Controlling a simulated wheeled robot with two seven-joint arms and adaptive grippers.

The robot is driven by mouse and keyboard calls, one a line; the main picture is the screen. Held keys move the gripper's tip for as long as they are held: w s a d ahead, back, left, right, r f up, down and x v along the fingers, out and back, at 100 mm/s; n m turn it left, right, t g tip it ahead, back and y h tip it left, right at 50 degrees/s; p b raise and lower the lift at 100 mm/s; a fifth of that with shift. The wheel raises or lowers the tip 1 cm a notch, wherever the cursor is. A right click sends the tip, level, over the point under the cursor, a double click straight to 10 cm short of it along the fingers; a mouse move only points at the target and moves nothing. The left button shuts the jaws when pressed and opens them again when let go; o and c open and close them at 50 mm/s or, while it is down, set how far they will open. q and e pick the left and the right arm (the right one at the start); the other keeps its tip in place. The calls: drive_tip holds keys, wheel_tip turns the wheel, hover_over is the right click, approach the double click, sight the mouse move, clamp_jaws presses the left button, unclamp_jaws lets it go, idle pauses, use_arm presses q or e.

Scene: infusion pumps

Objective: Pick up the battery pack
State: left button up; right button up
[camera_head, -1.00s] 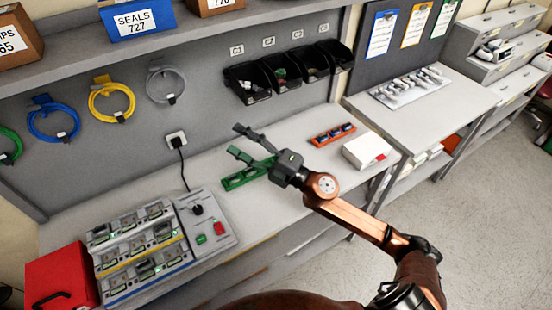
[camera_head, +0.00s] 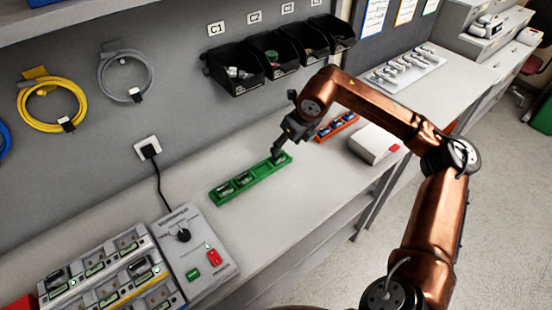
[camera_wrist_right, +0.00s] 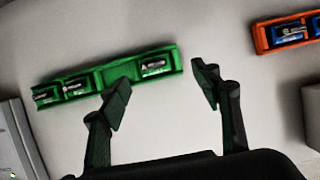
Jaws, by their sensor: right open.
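A green tray (camera_head: 232,191) lies on the bench and holds several dark battery packs. One pack (camera_wrist_right: 155,65) sits at its right end in the wrist view, beside an empty slot. Two more packs (camera_wrist_right: 77,86) (camera_wrist_right: 42,95) sit in its left part. My right gripper (camera_head: 279,154) points down at the right end of the tray and partly hides it in the head view. In the wrist view the right gripper (camera_wrist_right: 161,79) is open and empty, its fingers apart on either side of the right-end pack in the picture. Which pack is meant cannot be told.
An orange tray (camera_head: 322,134) with blue packs and a white box (camera_head: 375,143) lie to the right. A grey control box (camera_head: 190,250) and a charger rack (camera_head: 110,272) stand at the left. Black bins (camera_head: 232,68) hang on the wall behind.

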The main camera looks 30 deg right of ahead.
sight(280, 155)
drive_tip(key=x, duration=0.2)
drive_tip(key=b+x, duration=0.1)
drive_tip(key=x, duration=0.1)
drive_tip(key=a+x, duration=0.1)
drive_tip(key=x, duration=0.1)
drive_tip(key=shift+f, duration=0.1)
drive_tip(key=c, duration=1.3)
